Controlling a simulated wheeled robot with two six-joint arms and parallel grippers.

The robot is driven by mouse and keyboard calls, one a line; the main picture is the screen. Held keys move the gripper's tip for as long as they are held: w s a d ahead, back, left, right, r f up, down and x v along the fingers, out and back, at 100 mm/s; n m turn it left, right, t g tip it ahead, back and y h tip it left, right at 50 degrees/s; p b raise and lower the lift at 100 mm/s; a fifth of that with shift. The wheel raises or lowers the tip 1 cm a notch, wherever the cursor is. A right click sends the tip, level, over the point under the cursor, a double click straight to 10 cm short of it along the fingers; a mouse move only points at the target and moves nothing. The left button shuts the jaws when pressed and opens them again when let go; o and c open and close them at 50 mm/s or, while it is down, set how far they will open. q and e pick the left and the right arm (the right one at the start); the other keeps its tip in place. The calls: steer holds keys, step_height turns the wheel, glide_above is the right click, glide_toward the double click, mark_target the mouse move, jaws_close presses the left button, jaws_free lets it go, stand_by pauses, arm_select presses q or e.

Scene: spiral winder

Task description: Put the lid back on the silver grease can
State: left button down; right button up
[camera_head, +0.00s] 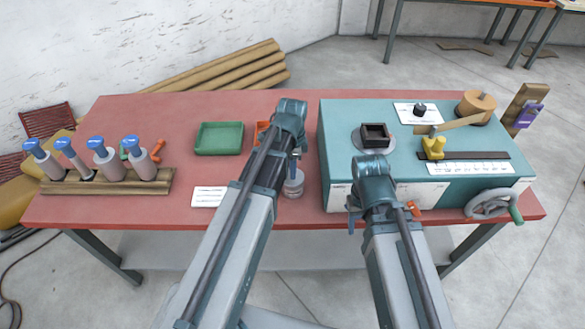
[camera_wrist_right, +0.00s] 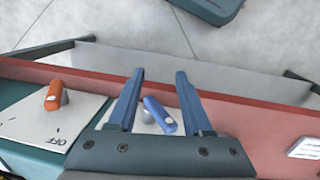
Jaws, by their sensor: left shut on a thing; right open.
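The silver grease can (camera_head: 293,188) stands on the red table, just left of the teal machine. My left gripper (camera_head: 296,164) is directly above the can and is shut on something. My own wrist and fingers mostly hide what it holds, so I cannot tell whether it is the lid or whether it touches the can. My right gripper (camera_wrist_right: 160,72) is open at the front panel of the machine, with its two fingers on either side of a blue lever (camera_wrist_right: 160,115). I cannot tell whether they touch it.
An orange lever (camera_wrist_right: 58,95) is beside an OFF label. The teal machine (camera_head: 340,125) takes up the table's right side, with a handwheel (camera_head: 490,203) at its front. A green tray (camera_head: 219,138), a white card (camera_head: 208,197) and a wooden rack of blue-topped tools (camera_head: 110,187) are left.

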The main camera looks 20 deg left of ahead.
arm_select(q)
steer(key=shift+f, duration=0.1)
stand_by(0.7)
steer(key=shift+c, duration=0.8)
jaws_free()
steer(key=shift+r+p, duration=3.5)
steer(key=shift+r, duration=0.05)
steer(key=shift+c, duration=0.3)
jaws_close()
